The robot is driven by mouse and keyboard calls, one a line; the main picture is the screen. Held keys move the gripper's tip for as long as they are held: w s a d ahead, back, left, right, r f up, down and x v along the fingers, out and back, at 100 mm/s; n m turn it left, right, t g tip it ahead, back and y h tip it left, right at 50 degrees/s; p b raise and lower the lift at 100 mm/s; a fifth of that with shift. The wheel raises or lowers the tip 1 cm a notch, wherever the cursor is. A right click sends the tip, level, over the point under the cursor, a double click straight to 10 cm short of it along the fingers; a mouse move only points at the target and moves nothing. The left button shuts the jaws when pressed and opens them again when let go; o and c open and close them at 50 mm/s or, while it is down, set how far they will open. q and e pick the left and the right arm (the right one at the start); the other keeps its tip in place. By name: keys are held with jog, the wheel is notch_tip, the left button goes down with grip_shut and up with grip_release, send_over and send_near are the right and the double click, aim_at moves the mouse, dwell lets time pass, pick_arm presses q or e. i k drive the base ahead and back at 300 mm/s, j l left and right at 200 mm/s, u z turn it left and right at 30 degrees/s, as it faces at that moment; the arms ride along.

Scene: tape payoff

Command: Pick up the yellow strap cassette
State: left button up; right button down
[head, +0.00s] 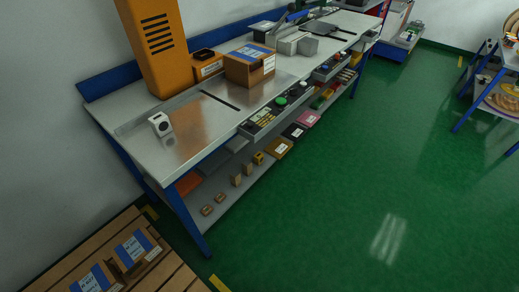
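A small yellow block-like thing (258,158), which looks like the yellow strap cassette, stands on the lower shelf (232,196) of the workbench. Neither of my grippers is in the head view.
The steel workbench (185,150) has blue legs and carries an orange machine (155,45), a cardboard box (250,66) and a small white device (160,124). A pallet (182,277) with boxes stands at lower left. The green floor (350,190) before the bench is clear.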

aim_at(258, 158)
jog(key=i+l, duration=0.45)
jog(key=i, duration=0.15)
jog(key=i+l, duration=0.4)
jog(key=i, duration=0.2)
jog(key=i+l, duration=0.45)
jog(key=i, duration=0.2)
